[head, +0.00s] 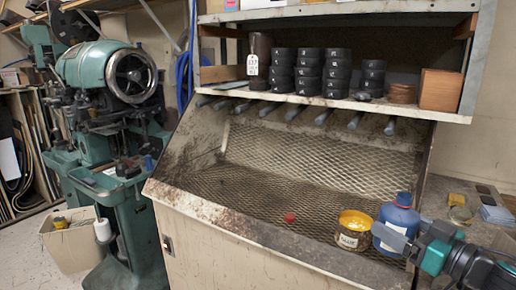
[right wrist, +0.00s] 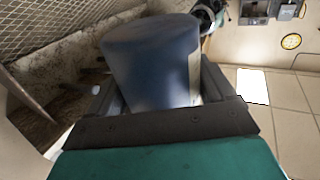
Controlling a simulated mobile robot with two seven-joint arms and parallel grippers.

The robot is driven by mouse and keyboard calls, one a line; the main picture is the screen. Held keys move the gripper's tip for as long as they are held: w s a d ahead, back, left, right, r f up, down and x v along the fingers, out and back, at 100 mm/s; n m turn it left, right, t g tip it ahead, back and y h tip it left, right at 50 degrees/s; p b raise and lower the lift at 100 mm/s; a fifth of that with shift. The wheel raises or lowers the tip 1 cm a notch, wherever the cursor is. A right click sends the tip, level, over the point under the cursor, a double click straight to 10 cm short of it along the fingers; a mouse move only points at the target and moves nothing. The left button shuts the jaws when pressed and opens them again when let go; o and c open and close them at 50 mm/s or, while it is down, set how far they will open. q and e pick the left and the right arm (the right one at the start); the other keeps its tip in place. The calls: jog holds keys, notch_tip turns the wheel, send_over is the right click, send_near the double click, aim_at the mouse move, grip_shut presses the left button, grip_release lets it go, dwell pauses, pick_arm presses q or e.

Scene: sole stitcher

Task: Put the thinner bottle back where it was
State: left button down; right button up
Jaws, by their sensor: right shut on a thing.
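The thinner bottle, which I take to be the blue bottle (head: 401,217) with a blue cap, is at the right front corner of the mesh work surface in the head view. It looks upright. My right gripper (head: 404,244) comes in from the lower right and is shut on it, a grey finger across its front. In the right wrist view the bottle (right wrist: 152,60) fills the space between both fingers. I cannot tell whether its base touches the surface. My left gripper is not in view.
An open yellow can (head: 353,232) stands just left of the bottle. A small red cap (head: 290,217) lies on the mesh (head: 262,190). The shelf (head: 330,100) above holds dark stacked rolls (head: 310,70), a brown tagged bottle (head: 260,50) and a wooden block (head: 440,90). The mesh's left side is clear.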

jog(key=shift+s+a+f+h, duration=0.25)
jog(key=shift+s+a+h, duration=0.05)
jog(key=shift+s, duration=0.05)
jog(key=s+a+f+m+t+h, duration=0.2)
jog(key=s+a+f+m+h, duration=0.4)
jog(key=s+a+h, duration=0.2)
jog(key=shift+s+f+t+h, duration=0.15)
jog(key=shift+s+t+h, duration=0.3)
jog(key=shift+s, duration=0.55)
jog(key=shift+s+d, duration=0.1)
